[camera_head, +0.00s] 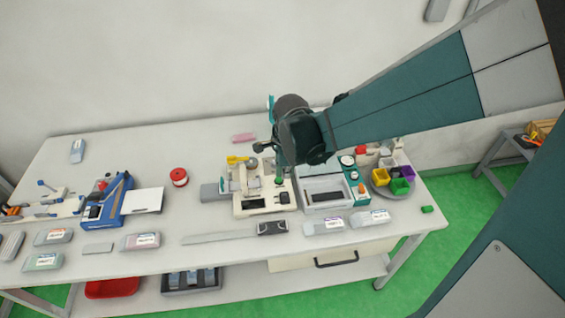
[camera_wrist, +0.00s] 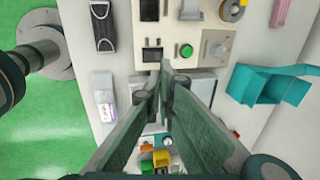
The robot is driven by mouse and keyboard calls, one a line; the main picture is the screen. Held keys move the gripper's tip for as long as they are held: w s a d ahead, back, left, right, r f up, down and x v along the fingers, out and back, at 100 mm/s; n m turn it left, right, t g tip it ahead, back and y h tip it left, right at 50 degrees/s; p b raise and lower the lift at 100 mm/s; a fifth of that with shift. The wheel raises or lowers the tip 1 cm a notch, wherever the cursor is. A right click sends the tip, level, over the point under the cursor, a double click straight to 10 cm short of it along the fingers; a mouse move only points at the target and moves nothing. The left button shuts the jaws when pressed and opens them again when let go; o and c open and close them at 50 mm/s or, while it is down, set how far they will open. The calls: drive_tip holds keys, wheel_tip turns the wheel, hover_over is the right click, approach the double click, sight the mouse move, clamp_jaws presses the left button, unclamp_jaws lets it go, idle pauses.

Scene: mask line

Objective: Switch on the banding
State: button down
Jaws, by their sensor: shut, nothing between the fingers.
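A cream machine (camera_head: 262,202) with a dark screen stands at the middle of the table; I take it for the banding machine. In the wrist view its panel (camera_wrist: 215,45) carries a round green button (camera_wrist: 185,50), a dark screen and a grey knob. My gripper (camera_wrist: 166,72) is shut and empty, its fingertips just beside the green button in the picture. I cannot tell their height above the panel. In the head view my gripper (camera_head: 279,165) hangs over the right part of the machine and hides some of it.
A grey-white machine (camera_head: 325,193) with a teal side stands close on the right. Coloured cups (camera_head: 380,177) sit on a round tray further right. A grey strip with a black end piece (camera_head: 272,228) lies in front. A teal bin (camera_wrist: 265,85) is at the back.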

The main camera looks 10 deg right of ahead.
sight(284, 196)
drive_tip(key=shift+b+x, duration=0.6)
drive_tip(key=shift+x, duration=5.85)
drive_tip(key=shift+f, duration=0.1)
drive_tip(key=shift+w+f+g+b, duration=0.3)
drive_tip(key=shift+f+g+b, duration=0.15)
drive_tip(key=shift+g+b, duration=0.15)
drive_tip(key=shift+r, duration=0.1)
drive_tip(key=shift+s, duration=0.35)
drive_tip(key=shift+s+r, duration=0.15)
drive_tip(key=shift+s, duration=0.35)
drive_tip(key=shift+r, duration=0.15)
